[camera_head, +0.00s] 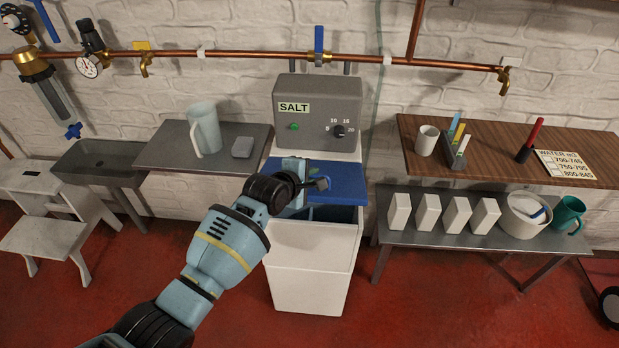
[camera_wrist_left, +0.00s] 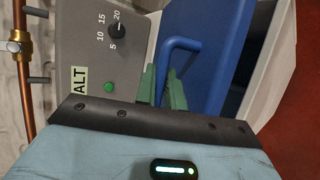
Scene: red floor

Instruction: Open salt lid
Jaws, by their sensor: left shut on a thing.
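The salt bin (camera_head: 310,262) is a white container below a grey box labelled SALT. Its blue lid (camera_head: 345,180) is tilted up, with a dark gap at the front showing the bin's inside. In the left wrist view the blue lid (camera_wrist_left: 205,50) carries a bent blue bar handle (camera_wrist_left: 178,44). My left gripper (camera_head: 303,180) is at the lid's front left. In the left wrist view its green fingers (camera_wrist_left: 163,88) are shut on the handle. My left arm hides part of the lid and the bin's left side. My right gripper is not in view.
The grey SALT control box (camera_head: 312,110) stands directly behind the lid. A grey table (camera_head: 175,155) with a pale jug (camera_head: 205,128) is on the left. On the right are a wooden shelf (camera_head: 490,150) and a grey bench (camera_head: 450,236) with white blocks. The red floor in front is clear.

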